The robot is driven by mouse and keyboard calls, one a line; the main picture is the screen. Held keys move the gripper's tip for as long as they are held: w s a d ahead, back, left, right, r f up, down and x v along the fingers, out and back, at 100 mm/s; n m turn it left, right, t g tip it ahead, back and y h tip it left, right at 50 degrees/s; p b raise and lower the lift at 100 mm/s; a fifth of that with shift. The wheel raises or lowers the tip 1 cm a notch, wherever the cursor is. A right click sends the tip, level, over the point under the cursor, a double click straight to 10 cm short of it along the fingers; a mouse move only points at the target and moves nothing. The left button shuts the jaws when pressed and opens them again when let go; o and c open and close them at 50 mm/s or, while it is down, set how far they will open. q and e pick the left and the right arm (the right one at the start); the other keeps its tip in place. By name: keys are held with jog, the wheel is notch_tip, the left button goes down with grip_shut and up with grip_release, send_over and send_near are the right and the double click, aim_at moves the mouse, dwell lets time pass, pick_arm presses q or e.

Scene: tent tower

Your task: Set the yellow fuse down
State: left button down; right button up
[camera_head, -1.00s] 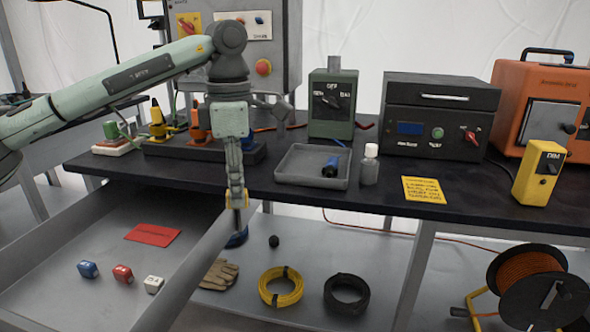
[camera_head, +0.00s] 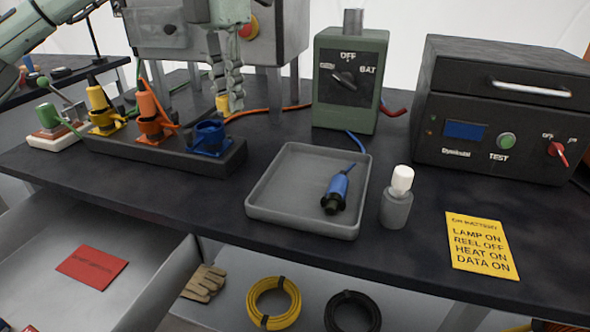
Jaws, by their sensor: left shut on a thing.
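The small yellow fuse (camera_head: 222,104) is between the fingertips of my left gripper (camera_head: 227,92), near the top middle. The fingers point down and are shut on it, covering part of it. Gripper and fuse appear behind the blue socket at the right end of the dark connector rack. I cannot tell whether the fuse touches the black bench top (camera_head: 290,128). My right gripper is out of view.
The rack (camera_head: 195,158) holds yellow, orange and blue connectors. A grey tray (camera_head: 270,205) holds a blue plug (camera_head: 337,190). A green switch box (camera_head: 345,100), white-capped bottle (camera_head: 397,205) and black test unit (camera_head: 480,155) stand rightward. An open drawer (camera_head: 150,290) is below.

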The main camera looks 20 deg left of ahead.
pick_arm(q)
jog(key=shift+w+d+f, duration=0.1)
jog(key=shift+d+f, duration=0.1)
jog(key=shift+d, duration=0.05)
jog(key=s+d+f, duration=0.2)
jog(key=d, duration=0.1)
send_over(283, 195)
jog(key=f, duration=0.4)
jog(key=shift+a+f+b, duration=0.1)
jog(key=shift+a+b, duration=0.1)
jog(key=shift+b, duration=0.2)
jog(key=shift+d+f, duration=0.15)
jog(key=shift+d, duration=0.05)
jog(key=shift+f, duration=0.25)
notch_tip(283, 195, down, 3)
jog(key=shift+f, duration=0.25)
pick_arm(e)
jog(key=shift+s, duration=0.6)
pick_arm(q)
jog(key=shift+f, duration=0.1)
